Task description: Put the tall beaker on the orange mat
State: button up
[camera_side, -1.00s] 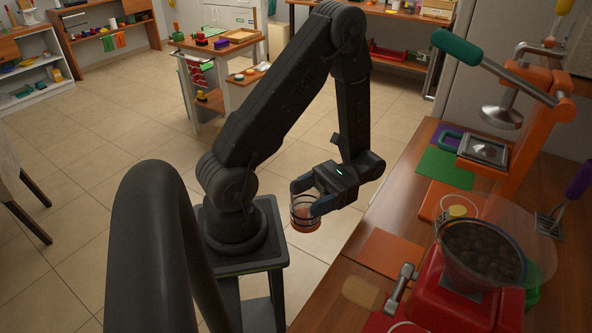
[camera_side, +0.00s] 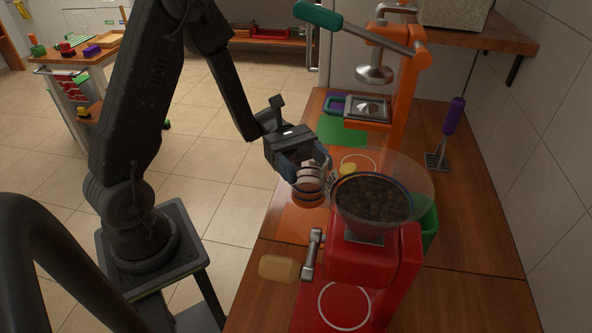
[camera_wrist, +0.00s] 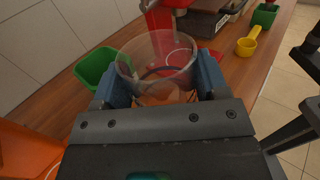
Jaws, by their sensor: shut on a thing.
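My gripper (camera_side: 308,172) is shut on a clear glass beaker (camera_side: 309,187), which looks upright. In the wrist view the beaker (camera_wrist: 157,62) sits between the two blue-grey fingers (camera_wrist: 160,84), and orange shows through its lower part. An orange mat (camera_side: 292,226) lies on the wooden counter, below and left of the beaker in the side view. I cannot tell how high the beaker is above the counter.
A red grinder (camera_side: 362,262) with a bean-filled hopper stands close right of the beaker; its crank handle (camera_side: 279,268) juts left. An orange press (camera_side: 392,95) stands at the back.

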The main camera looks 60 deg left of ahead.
jog(key=shift+a+f, duration=0.1)
jog(key=shift+f, duration=3.8)
jog(key=shift+f, duration=0.55)
jog(key=o, duration=1.3)
jog(key=shift+o, duration=0.4)
jog(key=shift+a, duration=0.1)
jog(key=shift+w+a, duration=0.2)
jog(key=shift+a, duration=2.1)
jog(key=shift+w+a, duration=0.2)
jog(key=shift+a, duration=2.1)
jog(key=shift+w+a, duration=0.2)
jog(key=shift+a, duration=2.1)
